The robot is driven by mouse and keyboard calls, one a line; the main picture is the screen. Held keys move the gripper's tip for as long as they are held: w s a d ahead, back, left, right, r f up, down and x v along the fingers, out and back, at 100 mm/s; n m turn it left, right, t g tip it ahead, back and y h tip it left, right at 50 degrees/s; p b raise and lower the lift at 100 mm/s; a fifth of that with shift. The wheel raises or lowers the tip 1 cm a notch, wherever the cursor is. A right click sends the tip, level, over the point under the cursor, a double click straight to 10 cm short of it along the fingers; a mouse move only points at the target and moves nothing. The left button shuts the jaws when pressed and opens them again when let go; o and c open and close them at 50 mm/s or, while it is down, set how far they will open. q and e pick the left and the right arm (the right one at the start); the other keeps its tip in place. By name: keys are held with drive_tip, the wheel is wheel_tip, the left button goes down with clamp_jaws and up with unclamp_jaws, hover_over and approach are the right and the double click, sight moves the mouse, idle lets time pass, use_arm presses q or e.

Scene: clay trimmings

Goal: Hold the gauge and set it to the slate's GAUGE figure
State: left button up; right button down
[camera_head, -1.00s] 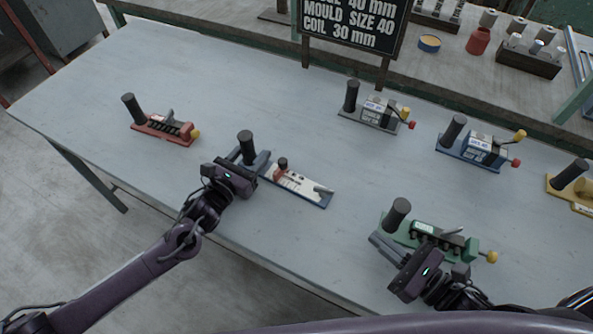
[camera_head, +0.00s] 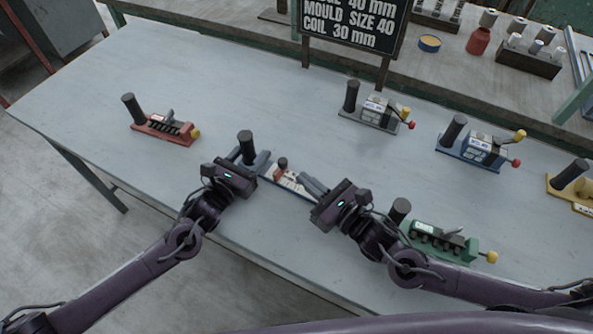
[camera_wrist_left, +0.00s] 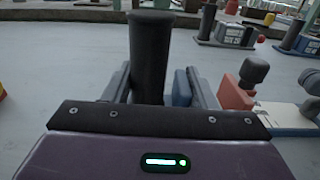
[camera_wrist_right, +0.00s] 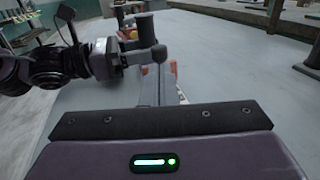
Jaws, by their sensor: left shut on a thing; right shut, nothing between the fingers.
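The gauge has a blue base, a white scale strip (camera_head: 286,180) and a dark upright handle (camera_head: 246,146). My left gripper (camera_head: 254,160) is shut on this handle, which stands between its fingers in the left wrist view (camera_wrist_left: 150,60). A red slider with a dark knob (camera_head: 282,163) sits towards the handle end; it also shows in the left wrist view (camera_wrist_left: 235,93). My right gripper (camera_head: 309,186) is shut and empty, its fingertips over the scale to the right of the slider. It hides the gauge's right end. Contact with the slider cannot be told.
The slate (camera_head: 352,25) reads "40 mm" on a line cut by the picture edge, then "MOULD SIZE 40" and "COIL 30 mm". Red (camera_head: 162,129), grey (camera_head: 372,112), blue (camera_head: 474,145) and green (camera_head: 440,240) devices stand around on the table.

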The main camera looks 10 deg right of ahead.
sight(287, 165)
drive_tip(key=shift+x, duration=1.9)
drive_tip(key=shift+x, duration=0.8)
drive_tip(key=shift+s, duration=0.15)
drive_tip(key=v, duration=2.3)
drive_tip(key=shift+s+d, duration=0.25)
drive_tip(key=shift+s, duration=0.05)
drive_tip(key=shift+a+f, duration=0.1)
